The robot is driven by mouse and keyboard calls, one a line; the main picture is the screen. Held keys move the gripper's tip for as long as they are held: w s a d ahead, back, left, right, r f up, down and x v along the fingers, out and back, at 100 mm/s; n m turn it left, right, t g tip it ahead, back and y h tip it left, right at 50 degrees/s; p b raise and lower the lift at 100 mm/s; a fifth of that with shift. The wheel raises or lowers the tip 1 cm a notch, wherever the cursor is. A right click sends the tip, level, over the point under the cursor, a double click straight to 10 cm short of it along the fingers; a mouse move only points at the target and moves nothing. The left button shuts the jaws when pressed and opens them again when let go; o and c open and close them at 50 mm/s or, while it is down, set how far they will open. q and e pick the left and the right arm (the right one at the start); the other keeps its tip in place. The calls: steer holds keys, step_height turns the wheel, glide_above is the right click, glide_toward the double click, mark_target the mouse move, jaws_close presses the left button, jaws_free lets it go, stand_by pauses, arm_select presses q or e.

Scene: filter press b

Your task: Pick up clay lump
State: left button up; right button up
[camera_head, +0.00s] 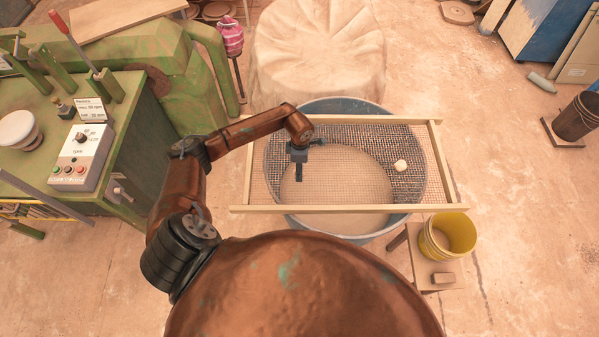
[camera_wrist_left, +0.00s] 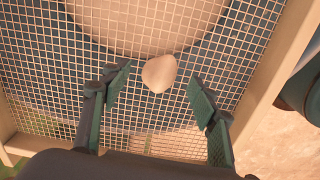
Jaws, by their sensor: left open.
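The clay lump (camera_head: 401,165) is small, pale and rounded. It rests on the wire mesh of a wood-framed sieve (camera_head: 340,208), toward the right side. My left gripper (camera_head: 299,172) is over the left part of the mesh, clearly left of the lump in the head view. In the left wrist view the clay lump (camera_wrist_left: 159,73) appears in the gap between the two open fingers, apart from both. The left gripper is empty. My right gripper is not in view.
The sieve lies across a round blue tub (camera_head: 345,105) holding pale slurry. A yellow bucket (camera_head: 455,232) stands on a small stool (camera_head: 425,272) at the right. A green machine with a control box (camera_head: 82,155) stands at the left. A cloth-covered round form (camera_head: 318,45) is behind the tub.

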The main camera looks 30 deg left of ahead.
arm_select(q)
steer(key=shift+f, duration=0.8)
steer(key=shift+c, duration=0.4)
steer(key=c, duration=1.2)
steer(key=shift+r, duration=0.1)
